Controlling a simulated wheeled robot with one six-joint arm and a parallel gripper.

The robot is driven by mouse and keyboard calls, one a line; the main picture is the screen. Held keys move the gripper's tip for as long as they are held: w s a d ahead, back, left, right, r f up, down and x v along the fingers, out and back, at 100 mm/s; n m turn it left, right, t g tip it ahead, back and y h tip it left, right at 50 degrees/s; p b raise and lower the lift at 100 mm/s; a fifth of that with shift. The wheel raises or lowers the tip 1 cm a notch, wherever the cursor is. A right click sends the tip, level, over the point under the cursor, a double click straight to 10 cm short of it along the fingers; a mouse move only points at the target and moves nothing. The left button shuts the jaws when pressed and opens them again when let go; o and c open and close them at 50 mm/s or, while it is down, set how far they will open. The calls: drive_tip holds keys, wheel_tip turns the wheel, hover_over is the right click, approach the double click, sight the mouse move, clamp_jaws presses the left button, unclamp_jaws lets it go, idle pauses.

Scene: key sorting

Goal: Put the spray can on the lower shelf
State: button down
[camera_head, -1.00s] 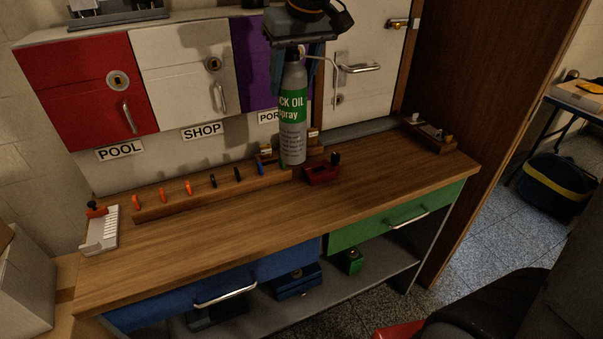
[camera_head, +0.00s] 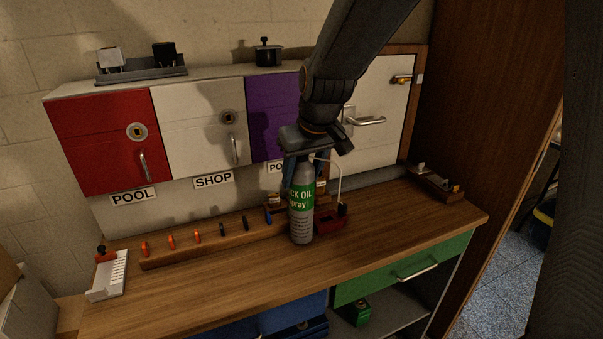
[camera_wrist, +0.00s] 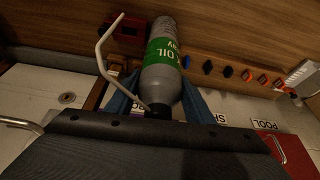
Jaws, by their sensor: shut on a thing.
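The spray can (camera_head: 302,212) is grey with a green label band and stands upright in the head view. My gripper (camera_head: 303,160) is shut on its top end from above. In the wrist view the can (camera_wrist: 161,75) lies between the two blue fingers, with a bent pale tube beside it. The can's base shows against the workbench top (camera_head: 200,290); I cannot tell whether it touches. The grey lower shelf (camera_head: 390,322) is under the bench, partly visible below the green drawer (camera_head: 400,275).
A key rack (camera_head: 210,243) with several coloured keys runs along the bench back. A red block (camera_head: 330,222) is close to the can's right. A green box (camera_head: 355,312) occupies the lower shelf. A white tray (camera_head: 108,280) stands at the bench's left end. The front bench top is clear.

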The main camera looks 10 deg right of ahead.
drive_tip(key=shift+f, duration=0.1)
drive_tip(key=c, duration=0.8)
unclamp_jaws()
drive_tip(key=shift+c, duration=0.2)
